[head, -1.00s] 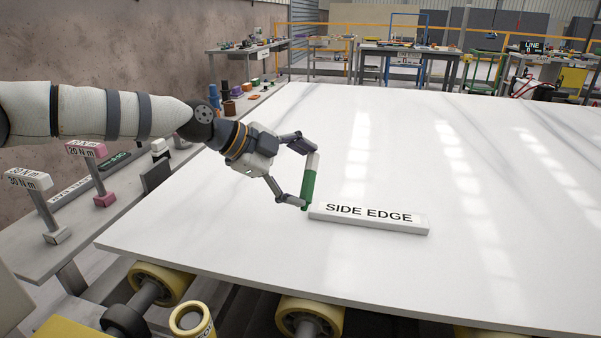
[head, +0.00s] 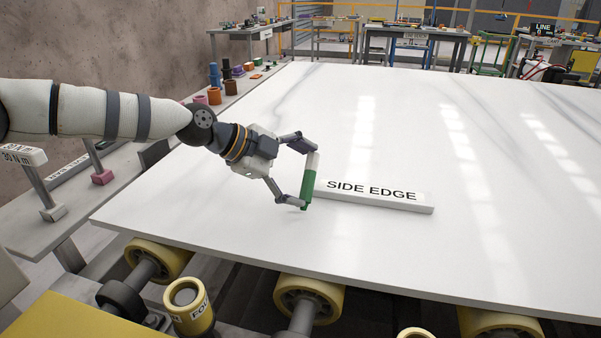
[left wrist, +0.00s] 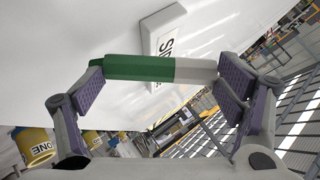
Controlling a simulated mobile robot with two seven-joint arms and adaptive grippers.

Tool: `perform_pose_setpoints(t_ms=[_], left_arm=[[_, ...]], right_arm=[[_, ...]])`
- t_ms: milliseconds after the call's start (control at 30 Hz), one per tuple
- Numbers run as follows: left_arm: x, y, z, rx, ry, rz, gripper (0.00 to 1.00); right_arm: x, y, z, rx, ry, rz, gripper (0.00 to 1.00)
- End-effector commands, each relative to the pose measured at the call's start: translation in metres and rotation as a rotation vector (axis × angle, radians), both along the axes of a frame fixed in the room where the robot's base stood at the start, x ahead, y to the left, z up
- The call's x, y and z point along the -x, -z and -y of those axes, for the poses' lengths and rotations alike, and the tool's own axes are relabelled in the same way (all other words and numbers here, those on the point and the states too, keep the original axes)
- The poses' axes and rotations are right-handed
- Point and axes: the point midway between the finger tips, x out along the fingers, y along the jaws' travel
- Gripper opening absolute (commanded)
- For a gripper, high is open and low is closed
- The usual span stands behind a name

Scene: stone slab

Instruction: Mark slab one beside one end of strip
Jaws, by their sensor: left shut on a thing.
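The white slab (head: 300,240) lies flat on yellow rollers. The white strip labelled SIDE EDGE (head: 380,203) lies on the slab, and it also shows in the left wrist view (left wrist: 150,25). My left gripper (head: 309,177) is shut on a green and white marker (head: 309,186). The marker is upright, a little tilted, with its green end down, beside the strip's left end. In the left wrist view the marker (left wrist: 140,68) spans between both finger pads. I cannot tell whether its tip touches the slab. No mark shows on the slab there. My right gripper is not in view.
Yellow rollers (head: 310,300) and a yellow cup-shaped holder (head: 190,308) sit below the slab's near edge. A grey side bench (head: 50,225) with torque-labelled tools stands at the left. The slab right of the strip is clear.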

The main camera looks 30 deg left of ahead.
Motion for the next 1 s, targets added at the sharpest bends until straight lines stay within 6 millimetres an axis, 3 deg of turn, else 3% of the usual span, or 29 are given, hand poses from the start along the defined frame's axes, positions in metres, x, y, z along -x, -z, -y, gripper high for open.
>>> perform_pose_setpoints(t_ms=[1000], left_arm=[[0.0,0.011,0.0,0.0,0.001,-0.001,0.65]], right_arm=[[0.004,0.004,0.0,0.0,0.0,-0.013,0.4]])
